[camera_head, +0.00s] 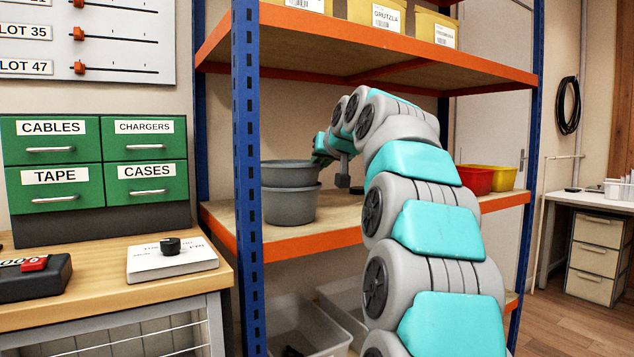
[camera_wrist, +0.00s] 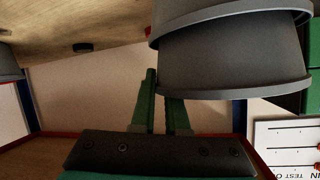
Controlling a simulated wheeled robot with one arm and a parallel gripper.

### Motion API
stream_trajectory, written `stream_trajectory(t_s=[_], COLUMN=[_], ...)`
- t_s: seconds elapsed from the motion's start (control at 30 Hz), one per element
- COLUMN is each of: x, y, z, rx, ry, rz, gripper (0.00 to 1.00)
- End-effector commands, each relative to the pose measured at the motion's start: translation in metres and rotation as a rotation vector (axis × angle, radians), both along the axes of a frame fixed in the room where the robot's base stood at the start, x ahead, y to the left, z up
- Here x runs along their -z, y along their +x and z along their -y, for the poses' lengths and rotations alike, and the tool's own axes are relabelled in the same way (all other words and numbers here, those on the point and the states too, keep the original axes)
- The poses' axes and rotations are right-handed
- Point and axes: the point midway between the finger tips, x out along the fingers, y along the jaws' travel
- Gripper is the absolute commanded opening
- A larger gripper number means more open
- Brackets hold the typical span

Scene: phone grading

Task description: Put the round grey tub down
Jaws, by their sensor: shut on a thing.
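The round grey tub (camera_head: 289,174) is at the left of the middle shelf in the head view, directly above a second grey tub (camera_head: 291,207). My gripper (camera_head: 320,158) is at its right side. In the wrist view, which looks upside down, my gripper (camera_wrist: 164,92) has its green fingers at the rim of the held tub (camera_wrist: 228,62), shut on it. The rim of the other tub (camera_wrist: 225,12) shows just beyond its base. The held tub looks level and close on or in the lower one; I cannot tell if its weight rests there.
The orange-edged shelf board (camera_head: 339,218) has free room right of the tubs. A red tub (camera_head: 474,180) and a yellow tub (camera_head: 503,178) stand farther right. The upper shelf (camera_head: 390,62) is overhead. A blue post (camera_head: 247,200) stands in front at the left.

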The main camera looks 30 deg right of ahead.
Motion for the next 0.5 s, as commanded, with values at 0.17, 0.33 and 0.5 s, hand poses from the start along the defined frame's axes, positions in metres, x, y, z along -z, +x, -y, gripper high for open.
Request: stream_trajectory(t_s=[0.17,0.33,0.5], x=[0.0179,0.0159,0.0206], y=[0.0065,0.0062,0.006], z=[0.0041,0.0039,0.0035], rx=[0.002,0.002,0.001], ry=[0.0,0.0,0.001], rz=[0.002,0.002,0.001], gripper=[0.0,0.0,0.0])
